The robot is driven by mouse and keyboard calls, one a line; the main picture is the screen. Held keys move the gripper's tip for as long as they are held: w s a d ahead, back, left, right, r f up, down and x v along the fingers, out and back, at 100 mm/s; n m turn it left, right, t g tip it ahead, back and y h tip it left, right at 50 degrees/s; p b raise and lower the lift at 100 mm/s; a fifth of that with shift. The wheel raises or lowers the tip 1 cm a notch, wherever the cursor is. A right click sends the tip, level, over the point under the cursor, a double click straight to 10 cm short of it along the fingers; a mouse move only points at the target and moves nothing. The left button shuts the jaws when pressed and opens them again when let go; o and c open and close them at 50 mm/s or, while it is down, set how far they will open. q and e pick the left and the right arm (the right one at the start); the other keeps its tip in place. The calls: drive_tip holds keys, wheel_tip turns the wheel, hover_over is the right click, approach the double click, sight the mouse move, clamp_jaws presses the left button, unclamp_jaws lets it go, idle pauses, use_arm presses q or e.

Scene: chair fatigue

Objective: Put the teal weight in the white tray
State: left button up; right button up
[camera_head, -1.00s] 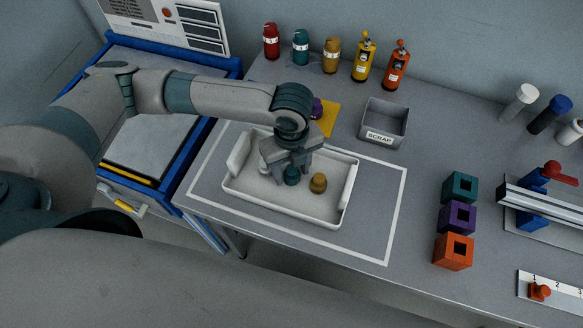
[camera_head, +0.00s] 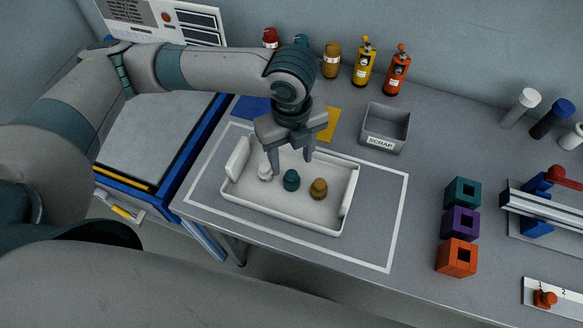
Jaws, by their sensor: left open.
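My right gripper is not in view.
A grey scrap bin (camera_head: 385,128) stands behind the tray to the right. Blue and yellow mats lie behind the tray, partly hidden by my arm. Several bottles line the back. Teal, purple and orange blocks (camera_head: 457,257) stand at the right.

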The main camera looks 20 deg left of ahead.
sight(292, 174)
use_arm(q)
drive_tip(key=shift+r, duration=2)
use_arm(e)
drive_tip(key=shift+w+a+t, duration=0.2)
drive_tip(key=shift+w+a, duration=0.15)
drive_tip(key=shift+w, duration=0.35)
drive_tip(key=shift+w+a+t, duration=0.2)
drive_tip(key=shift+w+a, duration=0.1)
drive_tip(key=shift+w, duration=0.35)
